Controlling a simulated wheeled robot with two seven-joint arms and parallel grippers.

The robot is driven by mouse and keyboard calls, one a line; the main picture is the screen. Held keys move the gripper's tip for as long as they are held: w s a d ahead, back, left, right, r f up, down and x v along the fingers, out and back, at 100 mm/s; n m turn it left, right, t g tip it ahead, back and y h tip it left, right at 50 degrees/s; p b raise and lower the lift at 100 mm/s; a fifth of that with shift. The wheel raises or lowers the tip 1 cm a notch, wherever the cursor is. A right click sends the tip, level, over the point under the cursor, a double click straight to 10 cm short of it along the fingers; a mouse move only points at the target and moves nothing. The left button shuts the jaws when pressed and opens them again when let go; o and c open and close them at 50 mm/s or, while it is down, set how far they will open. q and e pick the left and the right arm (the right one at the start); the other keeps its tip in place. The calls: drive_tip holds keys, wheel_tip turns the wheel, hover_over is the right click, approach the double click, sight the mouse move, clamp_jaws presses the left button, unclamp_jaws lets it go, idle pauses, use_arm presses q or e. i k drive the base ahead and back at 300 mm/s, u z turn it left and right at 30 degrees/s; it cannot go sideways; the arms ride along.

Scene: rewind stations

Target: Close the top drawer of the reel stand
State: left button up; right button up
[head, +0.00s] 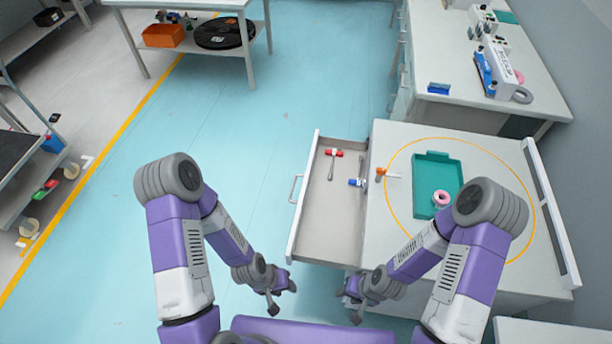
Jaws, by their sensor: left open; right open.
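The reel stand (385,230) is a white cabinet with a pale top at the right. Its top drawer (312,237) is pulled out to the left, with a grey bar handle (295,188) on its front. Inside lie a red-headed tool (333,153) and a blue-ended item (357,183). My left gripper (282,303) is open and empty, near the drawer's lower front corner and apart from the handle. My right gripper (356,312) is open and empty, just below the stand's near edge.
On the stand top are a teal tray (424,196) with a pink ring (441,198), and an orange-ended item (383,172). A bench (545,100) with devices stands behind. A table (192,4) stands at the far left. The blue floor left of the drawer is clear.

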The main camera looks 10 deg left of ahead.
sight(326, 231)
drive_tip(key=z, duration=2.75)
drive_tip(key=k, duration=1.25)
drive_tip(key=u, duration=2.1)
drive_tip(key=k, duration=0.6)
drive_tip(key=z, duration=0.7)
drive_tip(key=i, duration=1.3)
drive_tip(key=u, duration=0.65)
